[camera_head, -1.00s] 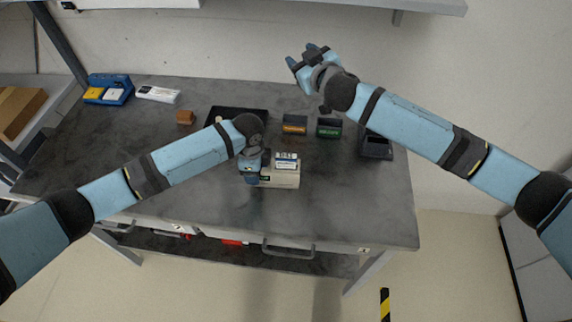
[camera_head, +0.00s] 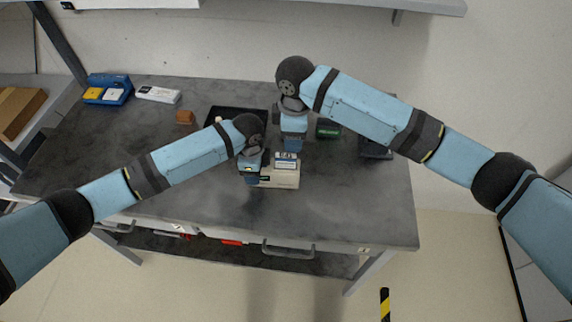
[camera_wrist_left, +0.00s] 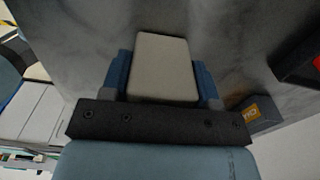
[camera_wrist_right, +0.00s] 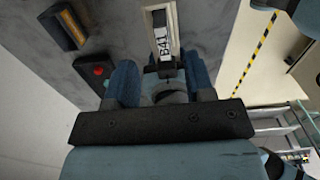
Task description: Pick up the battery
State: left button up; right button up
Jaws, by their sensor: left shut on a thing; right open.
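My left gripper (camera_head: 252,178) is shut on the device's left end; the left wrist view shows the beige body (camera_wrist_left: 164,62) between the fingers. My right gripper (camera_head: 291,148) is open, pointing down over the far side of the device.
A dark block with a green face (camera_head: 328,128) stands right of my right gripper. A black tray (camera_head: 236,108), a brown block (camera_head: 184,117), a white box (camera_head: 158,95) and a blue holder (camera_head: 109,82) are farther left. The front right tabletop is clear.

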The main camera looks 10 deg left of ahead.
aim_at(290, 156)
notch_tip(290, 156, down, 4)
jog(key=shift+r, duration=0.15)
jog(key=shift+a+f, duration=0.2)
jog(key=shift+f, duration=1.15)
jog(key=shift+a+f, duration=0.15)
jog(key=shift+f, duration=1.2)
jog(key=shift+c, duration=0.5)
grip_shut()
